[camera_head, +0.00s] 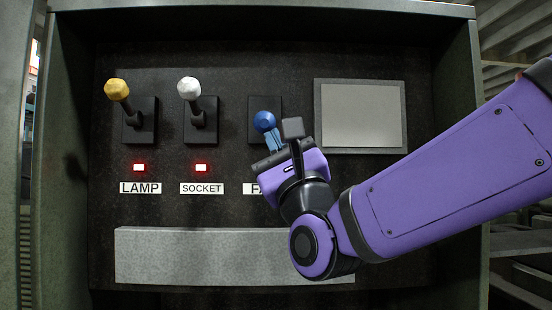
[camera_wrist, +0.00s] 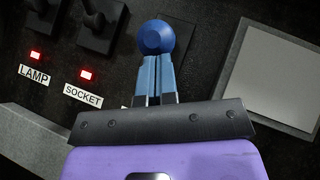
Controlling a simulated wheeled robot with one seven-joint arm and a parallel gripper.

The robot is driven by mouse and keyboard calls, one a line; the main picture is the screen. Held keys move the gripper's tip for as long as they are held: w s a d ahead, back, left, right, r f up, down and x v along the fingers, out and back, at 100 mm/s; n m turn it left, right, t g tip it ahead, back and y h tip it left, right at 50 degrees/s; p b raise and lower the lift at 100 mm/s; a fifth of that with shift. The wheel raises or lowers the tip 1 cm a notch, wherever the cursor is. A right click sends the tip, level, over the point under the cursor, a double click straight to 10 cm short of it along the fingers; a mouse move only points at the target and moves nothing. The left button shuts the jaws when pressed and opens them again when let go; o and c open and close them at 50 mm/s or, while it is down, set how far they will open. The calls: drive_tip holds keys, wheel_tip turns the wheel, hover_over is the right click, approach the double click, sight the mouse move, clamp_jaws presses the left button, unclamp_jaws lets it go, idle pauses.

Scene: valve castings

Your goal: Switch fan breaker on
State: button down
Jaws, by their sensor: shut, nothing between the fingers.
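The fan breaker is the third lever from the left, with a blue knob (camera_head: 264,121) above a label mostly hidden by my arm, of which "FA" (camera_head: 254,189) shows. Its dark base plate (camera_head: 258,104) shows behind the knob. My gripper (camera_head: 271,140) is in front of this lever, its fingertips just below the blue knob. In the wrist view the blue knob (camera_wrist: 156,38) stands right at the tips of my two blue fingers (camera_wrist: 155,66), which are together with nothing between them. Whether they touch the knob I cannot tell. The fan lever's stem and lamp are hidden.
The lamp lever with a yellow knob (camera_head: 117,90) and the socket lever with a white knob (camera_head: 189,89) stand to the left, red lights lit below both. A blank grey plate (camera_head: 361,115) is on the right. A grey strip (camera_head: 190,256) runs below. Cabinet walls frame the panel.

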sight(273, 119)
drive_tip(key=r+m+h, duration=0.1)
drive_tip(key=s+r+m+g+h, duration=0.1)
drive_tip(key=h, duration=0.1)
drive_tip(key=shift+s+r+m, duration=0.2)
drive_tip(key=shift+r+m, duration=0.1)
drive_tip(key=shift+r, duration=0.1)
drive_tip(key=shift+r+m+g+h, duration=0.45)
drive_tip(key=shift+r+g+h, duration=0.25)
drive_tip(key=shift+r, duration=0.65)
drive_tip(key=shift+r+m+g+h, duration=0.5)
drive_tip(key=shift+r+g, duration=0.3)
drive_tip(key=shift+r, duration=0.6)
